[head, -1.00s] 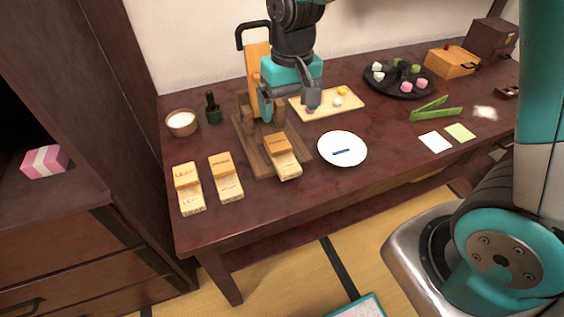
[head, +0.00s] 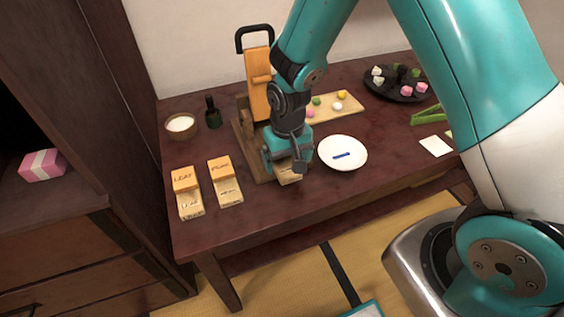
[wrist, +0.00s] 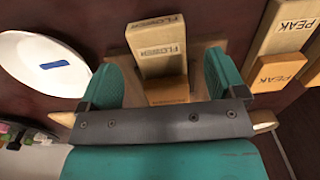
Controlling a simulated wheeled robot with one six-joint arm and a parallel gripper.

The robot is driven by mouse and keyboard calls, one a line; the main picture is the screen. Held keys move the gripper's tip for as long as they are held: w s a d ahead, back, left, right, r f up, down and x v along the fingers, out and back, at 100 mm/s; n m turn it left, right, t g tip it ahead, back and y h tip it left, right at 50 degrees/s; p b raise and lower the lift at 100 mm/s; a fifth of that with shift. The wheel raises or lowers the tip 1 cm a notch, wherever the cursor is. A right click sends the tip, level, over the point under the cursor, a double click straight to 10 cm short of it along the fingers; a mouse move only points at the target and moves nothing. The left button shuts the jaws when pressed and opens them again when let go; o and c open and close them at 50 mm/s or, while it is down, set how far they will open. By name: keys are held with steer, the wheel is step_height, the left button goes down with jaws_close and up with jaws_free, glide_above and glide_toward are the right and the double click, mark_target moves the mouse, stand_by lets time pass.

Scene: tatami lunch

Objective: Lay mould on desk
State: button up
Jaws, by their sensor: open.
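The mould marked FLOWER (wrist: 157,42) is a two-part wooden piece, a pale block and an orange block, at the front of the wooden press stand. In the head view only a pale piece of it (head: 289,178) shows below my gripper (head: 288,160), which hides the rest. In the wrist view my gripper (wrist: 165,72) is open, with one teal finger on each side of the mould. I cannot tell whether either finger touches it. The dark desk (head: 270,220) has bare wood in front of the stand.
Moulds marked LEAF (head: 188,193) and PEAK (wrist: 278,70) lie on the desk left of the stand. A white plate (head: 342,153) with a blue strip is close on the right. The press (head: 257,85) with its black handle stands behind.

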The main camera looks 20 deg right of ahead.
mark_target(287, 168)
steer(key=shift+f, duration=1.6)
steer(key=c, duration=1.1)
steer(key=shift+r, duration=0.1)
